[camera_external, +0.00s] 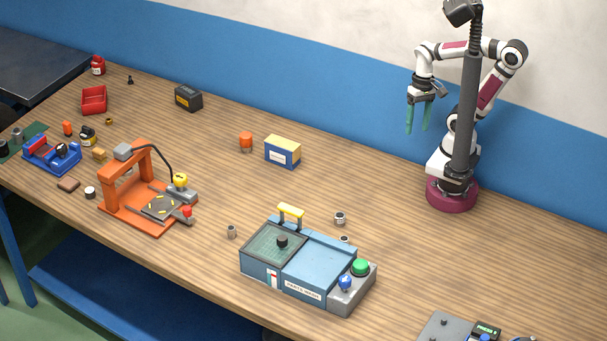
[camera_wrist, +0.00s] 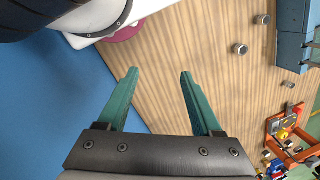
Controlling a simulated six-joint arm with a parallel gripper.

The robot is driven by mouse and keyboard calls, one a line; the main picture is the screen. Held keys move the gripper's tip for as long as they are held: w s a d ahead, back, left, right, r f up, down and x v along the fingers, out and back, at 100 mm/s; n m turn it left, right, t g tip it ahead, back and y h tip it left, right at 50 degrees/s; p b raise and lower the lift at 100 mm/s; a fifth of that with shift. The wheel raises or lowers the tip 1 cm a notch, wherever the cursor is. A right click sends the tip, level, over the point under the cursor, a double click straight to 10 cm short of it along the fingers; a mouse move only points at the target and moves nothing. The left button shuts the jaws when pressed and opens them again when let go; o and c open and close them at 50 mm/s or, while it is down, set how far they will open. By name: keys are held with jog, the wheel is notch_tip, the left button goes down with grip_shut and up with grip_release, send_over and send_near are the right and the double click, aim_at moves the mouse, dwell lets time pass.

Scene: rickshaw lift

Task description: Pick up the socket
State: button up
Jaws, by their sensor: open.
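Small metallic cylinders that look like sockets stand on the wooden table near the blue parts-wash box. One socket-like cylinder (camera_external: 340,218) is behind the box, and it also shows in the wrist view (camera_wrist: 240,49). A second cylinder (camera_external: 345,239) is partly hidden by the box's back edge. A third cylinder (camera_external: 231,232) stands left of the box. I cannot tell which one is the named socket. My gripper (camera_external: 417,128) hangs high above the back of the table, apart from all of them. Its green fingers (camera_wrist: 159,74) are spread and empty.
The blue parts-wash box (camera_external: 318,266) has a raised yellow handle (camera_external: 291,211) and buttons. An orange press (camera_external: 143,190) stands to the left. A blue-and-yellow carton (camera_external: 283,152) and an orange piece (camera_external: 246,142) stand further back.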

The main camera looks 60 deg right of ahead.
jog(key=w+a+f+n+t, duration=0.2)
jog(key=w, duration=0.6)
jog(key=w+a+f+n+t, duration=0.2)
jog(key=w+n, duration=0.1)
jog(key=w, duration=0.5)
jog(key=w+a+f+n+t, duration=0.2)
jog(key=w+a, duration=0.1)
jog(key=w, duration=0.5)
jog(key=n+t+y, duration=0.1)
jog(key=n+y, duration=0.9)
send_near(231, 228)
jog(key=shift+w+a+f, duration=0.15)
jog(key=shift+w+a, duration=0.1)
jog(key=shift+a, duration=0.6)
jog(key=x, duration=0.6)
jog(key=shift+d+f, duration=0.15)
jog(key=shift+f, duration=0.05)
grip_shut()
